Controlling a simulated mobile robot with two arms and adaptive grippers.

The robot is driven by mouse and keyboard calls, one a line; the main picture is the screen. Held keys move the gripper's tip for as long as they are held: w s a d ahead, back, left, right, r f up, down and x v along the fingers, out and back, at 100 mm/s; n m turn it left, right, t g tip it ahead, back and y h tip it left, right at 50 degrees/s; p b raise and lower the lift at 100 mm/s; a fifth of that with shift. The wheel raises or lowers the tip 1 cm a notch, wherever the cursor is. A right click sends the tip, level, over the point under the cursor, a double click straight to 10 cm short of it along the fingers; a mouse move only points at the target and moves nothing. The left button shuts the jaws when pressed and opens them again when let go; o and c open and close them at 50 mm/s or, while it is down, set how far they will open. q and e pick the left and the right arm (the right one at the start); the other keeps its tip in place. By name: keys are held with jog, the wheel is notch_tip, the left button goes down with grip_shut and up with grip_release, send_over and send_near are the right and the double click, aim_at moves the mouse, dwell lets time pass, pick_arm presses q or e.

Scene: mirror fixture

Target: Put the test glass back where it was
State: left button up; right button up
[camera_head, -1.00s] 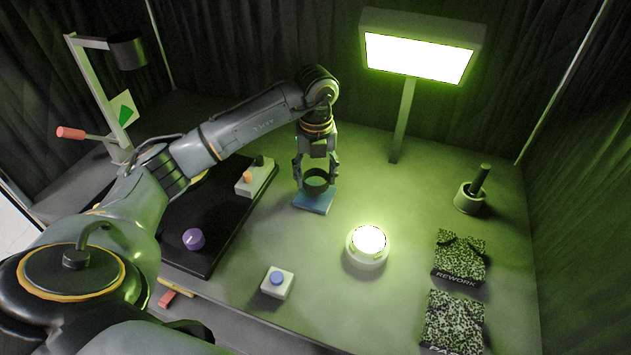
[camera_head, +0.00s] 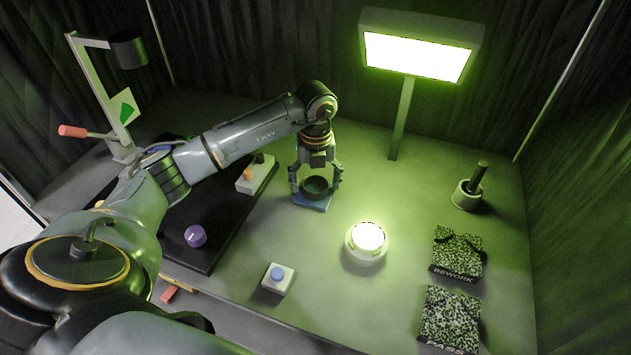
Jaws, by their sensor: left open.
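A dark round glass-like disc with a rim, which looks like the test glass (camera_head: 315,188), sits on or just over a small blue pad (camera_head: 311,204) in the middle of the table. My left gripper (camera_head: 316,186) points down over it. Its fingers are spread, one on each side of the disc, and look apart from it. The arm and fingers hide part of the pad's back. My right gripper is not in view.
A bright round lamp (camera_head: 367,240) stands front right of the pad. A lit panel on a post (camera_head: 402,130) stands behind. A black board (camera_head: 217,220) with knobs lies left, a button box (camera_head: 277,280) in front, and speckled REWORK block (camera_head: 457,254) right.

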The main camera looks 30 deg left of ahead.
aim_at(315, 184)
pick_arm(q)
jog(key=shift+r, duration=0.1)
notch_tip(315, 184, up, 12)
jog(key=b, duration=0.2)
dwell(0.6)
